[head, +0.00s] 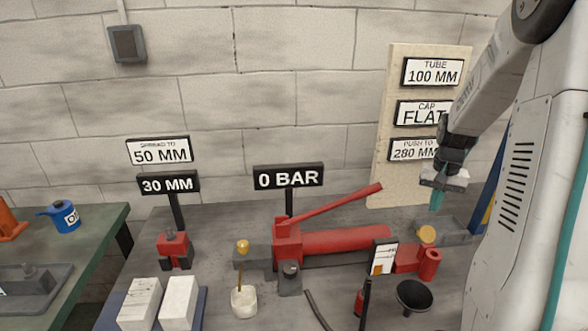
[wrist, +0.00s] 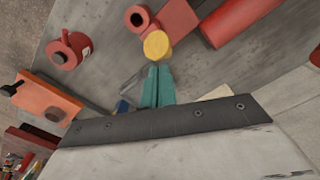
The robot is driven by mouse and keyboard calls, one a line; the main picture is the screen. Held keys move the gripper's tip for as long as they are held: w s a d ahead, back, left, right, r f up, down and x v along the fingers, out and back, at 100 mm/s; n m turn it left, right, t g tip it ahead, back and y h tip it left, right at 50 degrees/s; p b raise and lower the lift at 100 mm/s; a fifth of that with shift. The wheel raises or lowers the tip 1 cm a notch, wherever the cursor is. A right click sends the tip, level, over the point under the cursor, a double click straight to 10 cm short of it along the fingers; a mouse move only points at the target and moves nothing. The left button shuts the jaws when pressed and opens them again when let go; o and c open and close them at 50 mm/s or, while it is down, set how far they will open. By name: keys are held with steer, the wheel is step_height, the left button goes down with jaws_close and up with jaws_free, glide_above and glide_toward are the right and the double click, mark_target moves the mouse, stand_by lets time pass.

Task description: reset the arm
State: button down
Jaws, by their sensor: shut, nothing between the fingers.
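My arm comes down from the upper right in the head view, on the near side of the tall pale panel with signs. My gripper (head: 437,203) hangs above the right part of the grey bench (head: 225,220), with its teal fingers pointing down. In the wrist view the fingers (wrist: 157,86) are together and hold nothing. A round yellow cap (head: 427,234) lies below the fingertips; in the wrist view it (wrist: 157,45) shows just beyond them. I cannot tell the exact gap between fingertips and cap.
A red pump (head: 287,243) with a long raised handle and red cylinder stands mid-bench. A red tube piece (head: 430,263), a black funnel (head: 413,296), a white pot (head: 244,301) and a small red spreader (head: 175,248) stand around it. A green table (head: 100,225) is at left.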

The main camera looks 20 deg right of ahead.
steer(key=s+a+r+n, duration=0.3)
steer(key=s+a+r, duration=0.2)
steer(key=a, duration=0.5)
steer(key=s+a+r+n+t, duration=0.1)
steer(key=s+a+r+n, duration=0.1)
steer(key=s+a+r, duration=0.3)
steer(key=s+a+r+n, duration=0.3)
steer(key=s+a, duration=0.6)
steer(key=a, duration=0.8)
step_height(320, 180, up, 2)
steer(key=shift+s+r+n, duration=0.1)
steer(key=shift+s+n, duration=0.1)
steer(key=shift+n, duration=0.1)
